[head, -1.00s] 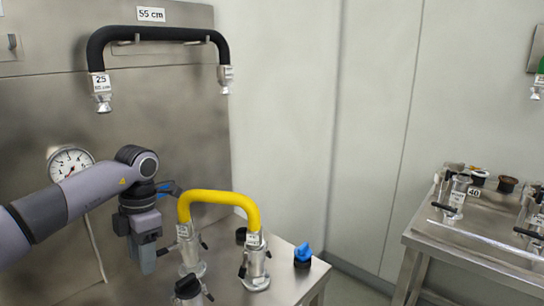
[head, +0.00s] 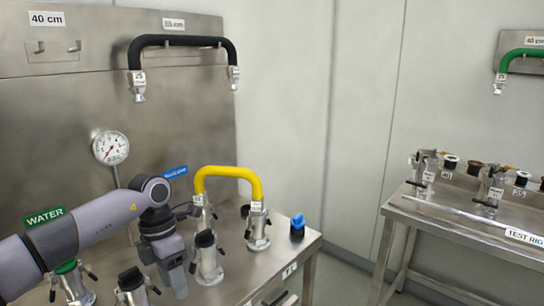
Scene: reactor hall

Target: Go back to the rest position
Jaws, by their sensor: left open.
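My left arm comes in from the left, and its gripper (head: 177,283) hangs pointing down over the left steel bench, in front of several valve fittings. Its jaws look empty and stand apart from the yellow hose. The yellow hose (head: 228,171) arches between two metal fittings on that bench, to the right of my gripper. My right gripper does not show.
A black hose (head: 180,41) hangs on the back panel near a pressure gauge (head: 110,147). A blue-handled cap (head: 297,227) stands at the bench's right edge. A second bench (head: 440,222) with fittings stands at right, past a floor gap. A green hose (head: 520,54) hangs above it.

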